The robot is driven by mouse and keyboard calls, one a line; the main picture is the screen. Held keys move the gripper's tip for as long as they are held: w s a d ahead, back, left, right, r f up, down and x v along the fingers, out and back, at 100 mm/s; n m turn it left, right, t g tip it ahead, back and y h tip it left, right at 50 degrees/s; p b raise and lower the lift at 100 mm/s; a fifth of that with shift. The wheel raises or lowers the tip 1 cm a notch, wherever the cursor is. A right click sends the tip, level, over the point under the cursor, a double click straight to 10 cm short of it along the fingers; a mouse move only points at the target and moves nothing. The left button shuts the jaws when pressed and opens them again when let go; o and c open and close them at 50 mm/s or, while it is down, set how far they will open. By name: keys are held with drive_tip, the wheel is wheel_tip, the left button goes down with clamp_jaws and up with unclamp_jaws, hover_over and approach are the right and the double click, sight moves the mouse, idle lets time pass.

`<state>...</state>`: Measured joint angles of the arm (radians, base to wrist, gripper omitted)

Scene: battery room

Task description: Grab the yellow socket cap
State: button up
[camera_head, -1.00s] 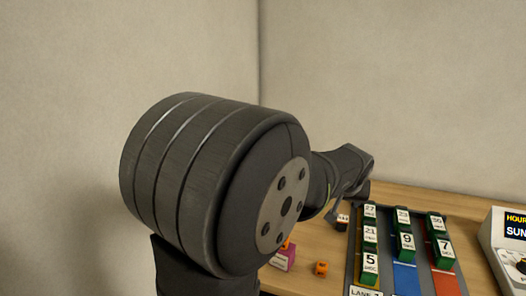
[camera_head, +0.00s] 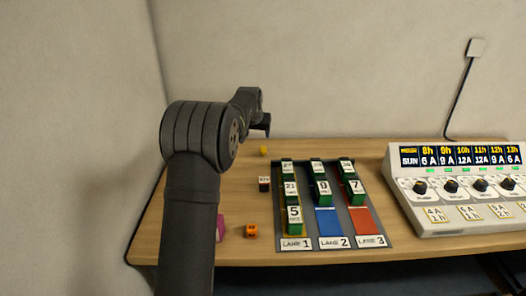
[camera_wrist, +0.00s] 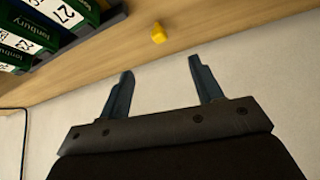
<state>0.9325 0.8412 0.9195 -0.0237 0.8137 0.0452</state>
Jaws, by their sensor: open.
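The yellow socket cap (camera_head: 263,151) is a small yellow piece lying on the wooden table near its back edge, left of the lane tray. In the wrist view the cap (camera_wrist: 158,33) lies on the wood beyond my fingertips, between their lines and apart from them. My gripper (camera_wrist: 157,75) is open and empty, with two dark fingers spread. In the head view my gripper (camera_head: 262,130) is above the back of the table, close to the cap; its fingers are hard to make out there.
A tray (camera_head: 332,245) with lanes 1, 2 and 3 holds several green numbered blocks. A black block (camera_head: 264,184), an orange block (camera_head: 252,231) and a magenta block (camera_head: 220,228) stand left of it. A control panel (camera_head: 460,190) stands at the right.

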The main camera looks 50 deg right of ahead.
sight(263, 148)
drive_tip(key=x, duration=1.3)
drive_tip(key=shift+w+d+r, duration=0.2)
drive_tip(key=shift+w+d, duration=0.15)
drive_tip(key=shift+w, duration=0.05)
drive_tip(key=shift+d+x, duration=0.15)
drive_tip(key=shift+x, duration=1.2)
drive_tip(key=shift+d+x, duration=0.2)
drive_tip(key=shift+x, duration=1.1)
drive_tip(key=shift+s+r, duration=0.1)
drive_tip(key=shift+s, duration=0.1)
drive_tip(key=c, duration=1.2)
drive_tip(key=shift+r, duration=0.1)
